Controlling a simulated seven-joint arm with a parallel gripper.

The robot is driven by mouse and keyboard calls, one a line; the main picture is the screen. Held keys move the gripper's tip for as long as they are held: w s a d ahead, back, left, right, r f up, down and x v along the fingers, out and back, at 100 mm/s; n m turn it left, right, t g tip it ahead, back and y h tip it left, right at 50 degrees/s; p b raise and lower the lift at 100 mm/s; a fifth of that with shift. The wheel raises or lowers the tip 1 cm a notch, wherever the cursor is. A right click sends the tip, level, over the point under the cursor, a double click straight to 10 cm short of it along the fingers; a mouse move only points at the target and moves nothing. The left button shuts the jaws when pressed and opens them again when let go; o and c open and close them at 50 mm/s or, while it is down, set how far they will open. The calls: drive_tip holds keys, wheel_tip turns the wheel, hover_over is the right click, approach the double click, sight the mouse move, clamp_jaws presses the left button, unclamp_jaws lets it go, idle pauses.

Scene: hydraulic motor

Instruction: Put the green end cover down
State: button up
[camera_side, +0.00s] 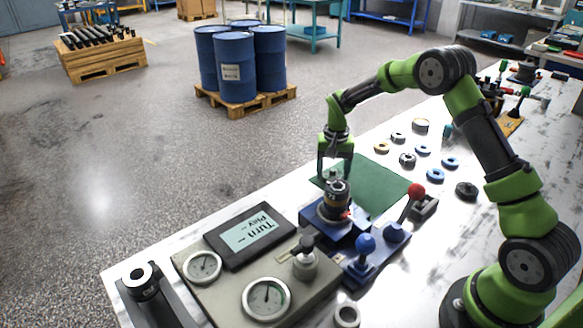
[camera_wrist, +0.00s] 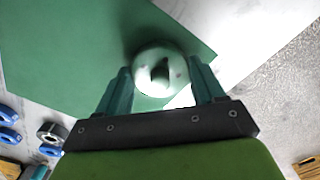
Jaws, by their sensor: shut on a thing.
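My gripper (camera_side: 335,176) points down over the near-left part of the green mat (camera_side: 375,185), just behind the motor assembly (camera_side: 335,204) on its blue fixture. In the wrist view my gripper (camera_wrist: 163,85) has its two teal fingers on either side of the round, pale green end cover (camera_wrist: 147,80), with a dark slot or recess at its middle. The fingers are shut on it. The green mat (camera_wrist: 60,50) shows behind it in the wrist view. In the side view the cover cannot be made out clearly between the fingertips, and its height above the mat is hard to tell.
Several rings and small round parts (camera_side: 436,175) lie on the white table right of the mat. The blue fixture with a red-knobbed lever (camera_side: 416,190) and a blue knob (camera_side: 365,243) stands in front. A gauge panel (camera_side: 225,285) is at front left. Much of the mat is clear.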

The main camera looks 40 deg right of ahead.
sight(333, 169)
drive_tip(key=shift+f, duration=0.3)
drive_tip(key=o, duration=1.3)
drive_tip(key=s+a+r+n+t, duration=0.1)
drive_tip(key=s+a+r, duration=0.1)
drive_tip(key=r, duration=0.7)
drive_tip(key=s+a+r, duration=0.1)
drive_tip(key=s+r, duration=0.1)
drive_tip(key=r, duration=0.7)
drive_tip(key=s+a+r+n+t, duration=0.25)
drive_tip(key=s+a+r, duration=0.25)
drive_tip(key=s+r, duration=0.25)
drive_tip(key=s+a+t, duration=0.1)
drive_tip(key=s+a, duration=0.1)
drive_tip(key=s, duration=0.2)
drive_tip(key=s+a+f+n+t+y, duration=0.1)
drive_tip(key=s+a, duration=0.1)
drive_tip(key=s, duration=0.3)
drive_tip(key=s+a+t+y, duration=0.1)
drive_tip(key=s, duration=0.4)
drive_tip(key=shift+s+a+f+n+t, duration=0.25)
drive_tip(key=shift+a+f+t, duration=0.05)
drive_tip(key=shift+a+t, duration=0.1)
